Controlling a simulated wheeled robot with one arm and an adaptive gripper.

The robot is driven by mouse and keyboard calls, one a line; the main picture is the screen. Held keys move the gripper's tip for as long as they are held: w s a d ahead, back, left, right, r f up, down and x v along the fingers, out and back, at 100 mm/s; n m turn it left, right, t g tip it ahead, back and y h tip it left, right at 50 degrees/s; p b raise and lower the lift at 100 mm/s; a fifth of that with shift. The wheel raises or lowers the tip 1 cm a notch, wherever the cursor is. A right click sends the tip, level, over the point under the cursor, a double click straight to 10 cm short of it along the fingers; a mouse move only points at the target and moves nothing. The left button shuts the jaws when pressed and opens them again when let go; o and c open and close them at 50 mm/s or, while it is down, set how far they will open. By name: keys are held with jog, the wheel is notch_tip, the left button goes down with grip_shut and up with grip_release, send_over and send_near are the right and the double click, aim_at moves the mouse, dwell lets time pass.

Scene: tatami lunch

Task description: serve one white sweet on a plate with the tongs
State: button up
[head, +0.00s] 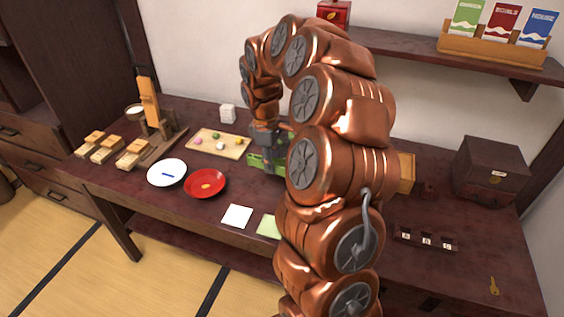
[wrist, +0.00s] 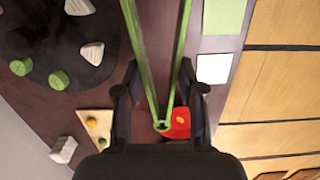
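The green tongs (wrist: 149,80) spread in a V in the wrist view, their joint near my palm and their tips beyond the top edge. My gripper (wrist: 159,75) has its dark fingers apart on either side of the tongs, with narrow gaps showing. In the head view my gripper (head: 265,138) points down over a green object, partly hidden by my arm. White sweets (wrist: 93,52) and green ones lie on a dark round tray (wrist: 50,85). A wooden board (head: 238,153) carries several small coloured sweets. A white plate (head: 155,180) and a red plate (head: 205,192) stand left of my gripper.
A white sheet (head: 237,216) and a green sheet (head: 267,227) lie at the front edge. A white block (head: 227,113) stands behind the board. Wooden boxes (head: 133,153) fill the left end. A dark box (head: 490,170) and a key (head: 494,286) are on the right.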

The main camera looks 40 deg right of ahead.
jog(key=w+a+f+m, duration=0.2)
jog(key=a, duration=0.5)
jog(key=w+a+f+m, duration=0.1)
jog(key=w+a+m, duration=0.1)
jog(key=a, duration=0.5)
jog(key=w+a+f+m, duration=0.2)
jog(key=w+a, duration=0.2)
jog(key=a, duration=0.3)
jog(key=shift+w+a+f+y, duration=0.15)
jog(key=shift+a+f+y, duration=0.05)
jog(key=shift+f+y, duration=0.1)
jog(key=shift+a, duration=0.25)
